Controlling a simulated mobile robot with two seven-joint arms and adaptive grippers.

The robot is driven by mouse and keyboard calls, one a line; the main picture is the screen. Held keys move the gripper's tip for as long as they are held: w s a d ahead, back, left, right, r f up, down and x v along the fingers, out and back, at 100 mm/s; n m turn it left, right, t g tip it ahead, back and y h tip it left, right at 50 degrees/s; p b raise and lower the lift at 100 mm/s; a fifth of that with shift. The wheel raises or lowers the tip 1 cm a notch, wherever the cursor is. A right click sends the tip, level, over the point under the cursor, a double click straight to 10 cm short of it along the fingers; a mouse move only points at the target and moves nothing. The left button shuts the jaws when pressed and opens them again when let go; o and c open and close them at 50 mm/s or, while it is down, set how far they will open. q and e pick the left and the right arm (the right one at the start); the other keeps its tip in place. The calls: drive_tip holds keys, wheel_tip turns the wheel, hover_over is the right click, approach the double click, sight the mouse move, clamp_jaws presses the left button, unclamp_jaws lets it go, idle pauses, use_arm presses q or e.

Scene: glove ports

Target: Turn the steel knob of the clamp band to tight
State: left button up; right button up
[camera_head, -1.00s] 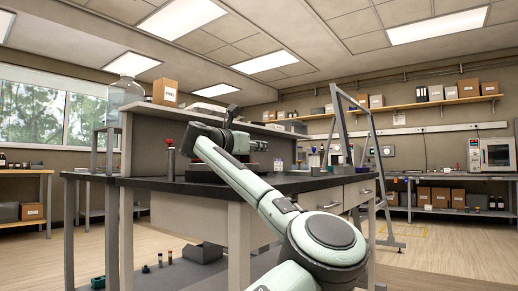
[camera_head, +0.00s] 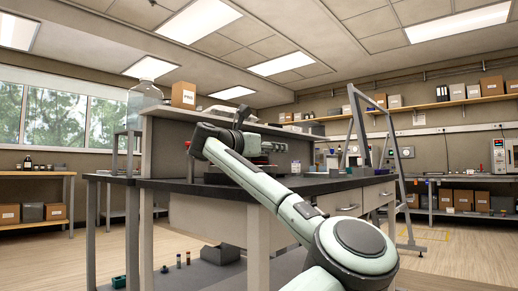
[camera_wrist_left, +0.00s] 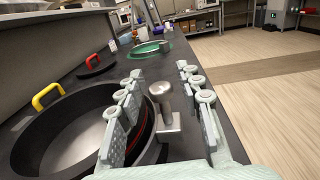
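In the left wrist view, the steel knob (camera_wrist_left: 165,101) stands upright with a rounded top, on a steel block beside a dark round port. The port's rim (camera_wrist_left: 30,118) carries a yellow handle (camera_wrist_left: 47,96), and a red band shows along the side facing the knob. My left gripper (camera_wrist_left: 160,112) is open, with one finger on each side of the knob; contact with it cannot be made out. My right gripper is not in view.
The dark bench (camera_head: 330,184) runs below my left arm. Along it lie a port with a red handle (camera_wrist_left: 91,61) and a green ring (camera_wrist_left: 149,50). A raised shelf (camera_head: 158,128) backs the bench. Open wooden floor (camera_wrist_left: 270,95) lies to the right.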

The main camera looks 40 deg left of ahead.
use_arm(q)
drive_tip(key=s, duration=0.9)
drive_tip(key=shift+s+a, duration=0.1)
drive_tip(key=shift+o, duration=0.4)
